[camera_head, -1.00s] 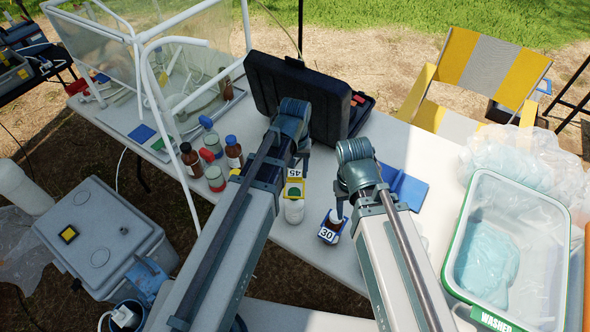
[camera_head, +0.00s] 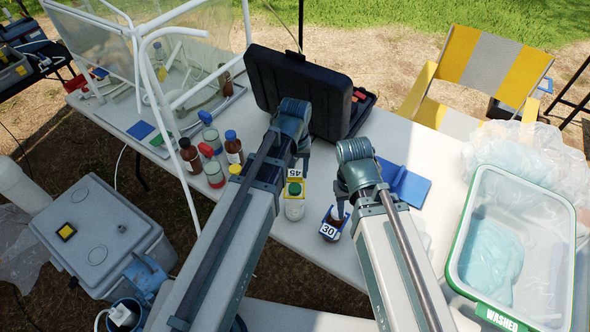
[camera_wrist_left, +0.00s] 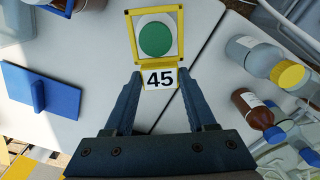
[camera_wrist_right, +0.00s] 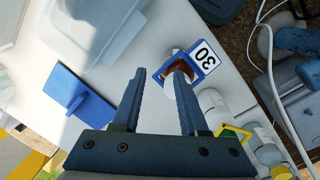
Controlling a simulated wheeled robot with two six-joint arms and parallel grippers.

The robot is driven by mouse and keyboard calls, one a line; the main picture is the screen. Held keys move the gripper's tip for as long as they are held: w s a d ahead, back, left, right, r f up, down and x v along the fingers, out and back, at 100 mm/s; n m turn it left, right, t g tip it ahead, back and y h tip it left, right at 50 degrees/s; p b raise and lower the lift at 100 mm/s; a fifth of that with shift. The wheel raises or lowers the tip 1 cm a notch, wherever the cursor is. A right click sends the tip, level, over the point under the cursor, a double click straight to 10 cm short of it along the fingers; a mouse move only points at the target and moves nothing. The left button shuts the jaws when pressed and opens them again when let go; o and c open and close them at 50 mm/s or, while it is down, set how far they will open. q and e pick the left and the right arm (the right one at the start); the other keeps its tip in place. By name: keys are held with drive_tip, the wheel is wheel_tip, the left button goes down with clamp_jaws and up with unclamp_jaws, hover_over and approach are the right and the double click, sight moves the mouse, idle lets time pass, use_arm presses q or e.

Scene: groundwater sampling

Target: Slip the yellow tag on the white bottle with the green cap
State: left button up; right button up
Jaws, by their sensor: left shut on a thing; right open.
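The white bottle (camera_head: 294,210) stands on the table, its green cap (camera_wrist_left: 155,39) showing inside the square frame of the yellow tag (camera_wrist_left: 129,40). White shoulder shows between cap and frame. The frame appears around the cap or upper bottle; its exact height is hard to tell. My left gripper (camera_wrist_left: 160,80) is shut on the tag's "45" plate. A blue tag marked "30" (camera_head: 330,231) is around that bottle.
Brown and clear bottles (camera_head: 190,158) stand left of my left arm. A black case (camera_head: 300,90) is open behind the grippers.

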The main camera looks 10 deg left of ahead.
use_arm(q)
drive_tip(key=shift+f+b, duration=0.45)
drive_tip(key=shift+f, duration=0.3)
drive_tip(key=shift+w+f, duration=0.25)
drive_tip(key=shift+s+r, duration=0.15)
drive_tip(key=o, duration=1.1)
drive_tip(key=shift+c, duration=0.2)
drive_tip(key=shift+r, duration=0.1)
